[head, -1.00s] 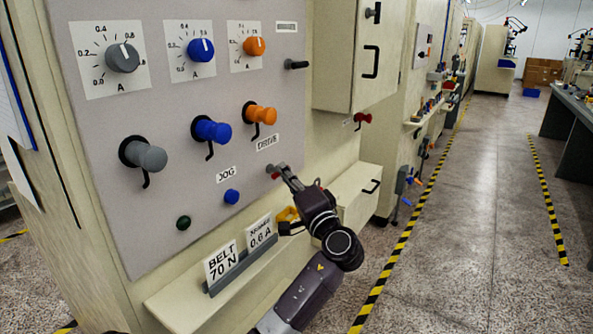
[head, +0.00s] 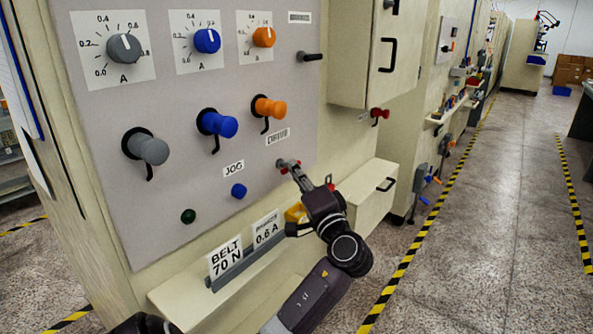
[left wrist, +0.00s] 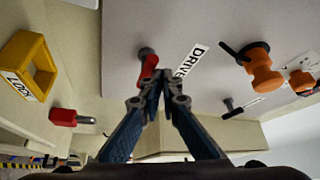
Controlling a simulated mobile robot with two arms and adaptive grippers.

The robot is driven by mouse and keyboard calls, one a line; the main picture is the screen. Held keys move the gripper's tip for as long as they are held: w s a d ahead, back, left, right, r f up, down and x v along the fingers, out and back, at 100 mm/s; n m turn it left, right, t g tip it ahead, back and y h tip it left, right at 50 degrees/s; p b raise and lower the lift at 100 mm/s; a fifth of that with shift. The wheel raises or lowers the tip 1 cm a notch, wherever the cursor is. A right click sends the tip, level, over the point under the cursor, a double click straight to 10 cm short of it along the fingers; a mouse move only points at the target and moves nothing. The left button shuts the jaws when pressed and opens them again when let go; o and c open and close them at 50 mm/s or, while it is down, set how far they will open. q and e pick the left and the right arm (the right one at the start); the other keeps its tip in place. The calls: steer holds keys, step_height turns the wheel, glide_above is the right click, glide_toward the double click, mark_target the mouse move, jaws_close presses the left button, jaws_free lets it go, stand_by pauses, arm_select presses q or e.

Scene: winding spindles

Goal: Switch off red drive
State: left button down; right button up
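The drive switch (left wrist: 148,66) is a small red lever on a grey pivot, next to the DRIVE label (left wrist: 190,60) on the grey panel. In the head view the switch (head: 281,164) is partly hidden by my left gripper (head: 291,164). In the left wrist view the fingertips of my left gripper (left wrist: 158,101) come together just beside the lever's end. They look shut with nothing clearly between them. Whether they touch the lever is hard to tell. My right gripper is not in view.
A blue jog button (head: 238,190) and a dark green button (head: 188,216) sit left of the switch. Grey, blue and orange knobs stick out above. A yellow holder (left wrist: 30,66) and a red handle (left wrist: 63,117) are near. A drawer (head: 368,205) juts out right; the aisle is clear.

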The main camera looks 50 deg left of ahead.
arm_select(q)
steer(key=v, duration=1.2)
